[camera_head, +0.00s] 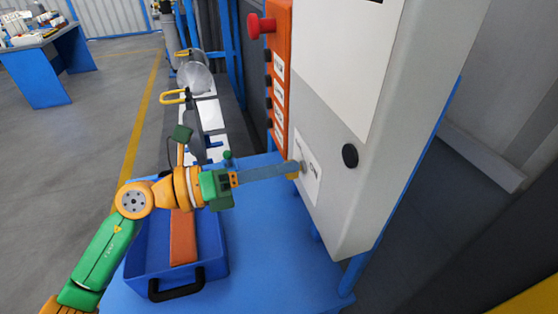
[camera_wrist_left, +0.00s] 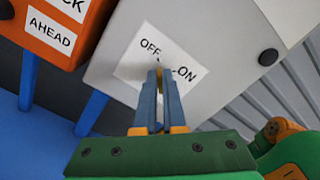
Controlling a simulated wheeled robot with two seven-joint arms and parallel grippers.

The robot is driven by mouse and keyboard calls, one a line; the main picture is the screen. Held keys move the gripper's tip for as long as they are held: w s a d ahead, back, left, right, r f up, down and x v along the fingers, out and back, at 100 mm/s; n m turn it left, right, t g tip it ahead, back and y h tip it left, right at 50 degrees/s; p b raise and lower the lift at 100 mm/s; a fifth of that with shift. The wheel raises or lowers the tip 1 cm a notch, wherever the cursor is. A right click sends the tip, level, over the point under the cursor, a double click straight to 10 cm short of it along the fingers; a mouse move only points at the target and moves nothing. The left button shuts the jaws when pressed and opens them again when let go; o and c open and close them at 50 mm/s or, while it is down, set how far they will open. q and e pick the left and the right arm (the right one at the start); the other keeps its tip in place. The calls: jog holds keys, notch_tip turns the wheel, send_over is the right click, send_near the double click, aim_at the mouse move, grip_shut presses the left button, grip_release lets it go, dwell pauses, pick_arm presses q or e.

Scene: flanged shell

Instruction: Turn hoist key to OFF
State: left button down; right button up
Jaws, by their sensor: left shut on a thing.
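The hoist key (camera_head: 302,167) is at the label plate on the front face of the grey control cabinet (camera_head: 344,200). In the left wrist view the white label (camera_wrist_left: 140,62) reads OFF on the left and ON on the right. My left gripper (camera_head: 292,171) reaches in from the left and is shut on the key. In the left wrist view its fingertips (camera_wrist_left: 158,73) meet between the two words and hide most of the key, so I cannot tell which way it points. My right gripper is not in view.
An orange button box (camera_head: 281,75) with a red knob (camera_head: 261,26) stands left of the cabinet. A black round knob (camera_head: 350,155) is right of the label. A blue bin (camera_head: 140,250) with an orange block (camera_head: 183,238) lies below my left arm on the blue table (camera_head: 275,265).

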pick_arm(q)
jog(key=shift+r+n, duration=0.1)
jog(key=shift+n, duration=0.2)
dwell(0.4)
jog(key=c, duration=1)
grip_release()
jog(key=shift+w, duration=0.1)
jog(key=b+v, duration=0.4)
jog(key=v, duration=0.3)
